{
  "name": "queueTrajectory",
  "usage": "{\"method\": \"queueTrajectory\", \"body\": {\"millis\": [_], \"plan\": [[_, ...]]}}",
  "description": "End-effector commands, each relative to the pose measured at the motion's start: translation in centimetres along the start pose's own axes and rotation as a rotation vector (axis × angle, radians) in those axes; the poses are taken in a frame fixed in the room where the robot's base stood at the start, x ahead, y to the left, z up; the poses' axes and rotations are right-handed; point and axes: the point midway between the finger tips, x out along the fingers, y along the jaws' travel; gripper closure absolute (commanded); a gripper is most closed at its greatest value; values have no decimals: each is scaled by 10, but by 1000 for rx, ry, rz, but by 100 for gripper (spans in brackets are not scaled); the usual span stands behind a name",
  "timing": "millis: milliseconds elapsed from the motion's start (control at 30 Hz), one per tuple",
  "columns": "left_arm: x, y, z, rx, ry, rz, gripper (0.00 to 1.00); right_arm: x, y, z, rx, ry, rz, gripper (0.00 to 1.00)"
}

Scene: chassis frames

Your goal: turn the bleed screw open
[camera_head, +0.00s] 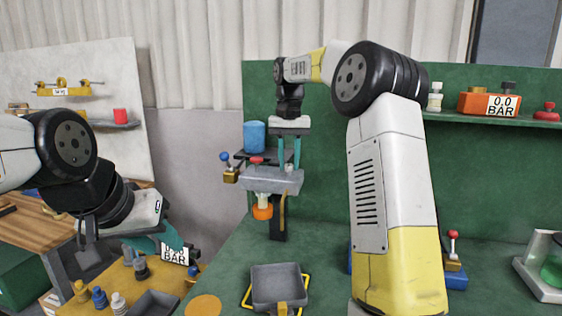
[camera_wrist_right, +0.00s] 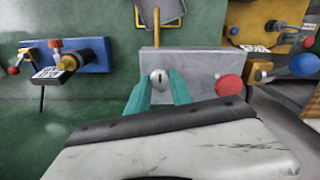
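The bleed screw (camera_wrist_right: 158,78) is a round silver head with an upright dark slot, on a grey block (camera_wrist_right: 200,66). In the head view the block (camera_head: 262,180) is held up at the middle. My right gripper (camera_wrist_right: 160,84) has its teal fingertips on both sides of the screw head, with a gap about as wide as the head; it looks shut on it. In the head view the right gripper (camera_head: 289,160) points down at the block, and the screw is hidden. My left gripper (camera_head: 155,243) is at lower left; whether its fingers are closed is unclear.
A red knob (camera_wrist_right: 229,85) stands close to the right finger. A blue-knobbed brass valve (camera_head: 230,172) sits left of the block. A grey tray (camera_head: 278,284) lies below on the green bench.

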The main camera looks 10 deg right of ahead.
Motion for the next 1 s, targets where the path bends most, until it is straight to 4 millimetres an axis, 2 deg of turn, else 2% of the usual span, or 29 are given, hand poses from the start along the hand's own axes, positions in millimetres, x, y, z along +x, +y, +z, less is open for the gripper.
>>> {"method": "queueTrajectory", "body": {"millis": [467, 1000], "plan": [[0, 0, 0, 0, 0, 0, 64, 0, 0, 0, -89, 0, -1, 100], [0, 0, 0, 0, 0, 0, 64, -1, 1, 0, -555, 1, -1, 100]]}}
